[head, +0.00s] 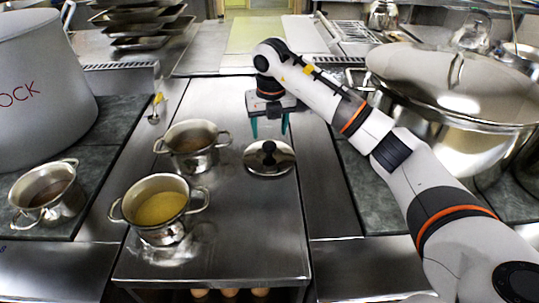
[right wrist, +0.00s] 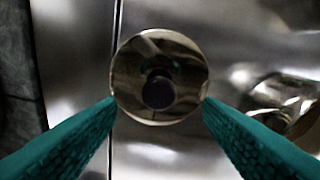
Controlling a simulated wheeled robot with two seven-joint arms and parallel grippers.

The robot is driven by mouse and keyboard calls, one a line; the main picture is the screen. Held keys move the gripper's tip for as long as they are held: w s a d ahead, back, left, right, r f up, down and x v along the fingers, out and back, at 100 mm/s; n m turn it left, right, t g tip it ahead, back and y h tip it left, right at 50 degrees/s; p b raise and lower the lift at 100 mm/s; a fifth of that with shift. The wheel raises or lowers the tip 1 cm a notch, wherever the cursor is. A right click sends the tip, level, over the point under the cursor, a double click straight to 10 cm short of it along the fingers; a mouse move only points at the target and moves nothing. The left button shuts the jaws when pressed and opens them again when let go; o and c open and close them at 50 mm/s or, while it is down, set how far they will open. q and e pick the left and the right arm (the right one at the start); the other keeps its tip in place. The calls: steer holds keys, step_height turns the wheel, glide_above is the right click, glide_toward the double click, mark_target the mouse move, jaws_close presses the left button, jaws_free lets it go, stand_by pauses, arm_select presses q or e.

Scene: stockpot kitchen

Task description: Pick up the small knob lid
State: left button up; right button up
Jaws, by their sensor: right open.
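The small knob lid (head: 268,157) is a round shiny steel lid with a black knob, lying on the steel table right of the pots. In the right wrist view the lid (right wrist: 160,60) shows between the two teal fingers, with its dark knob near the middle. My right gripper (head: 269,134) is open and empty, pointing down above the lid and a little beyond it in the head view. The fingers look apart from the knob. My left gripper is not in view.
A pot of yellow soup (head: 160,208) and another small pot (head: 193,147) stand left of the lid. A third small pot (head: 47,193) and a big stockpot (head: 42,80) stand farther left. A large lidded pot (head: 455,110) stands right. The table's front right is clear.

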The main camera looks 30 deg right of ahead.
mark_target(269, 144)
steer(key=f, duration=0.5)
steer(key=w+f+p, duration=0.1)
steer(key=f, duration=0.1)
steer(key=shift+d+f, duration=0.15)
steer(key=shift+d, duration=0.05)
steer(key=c, duration=1.1)
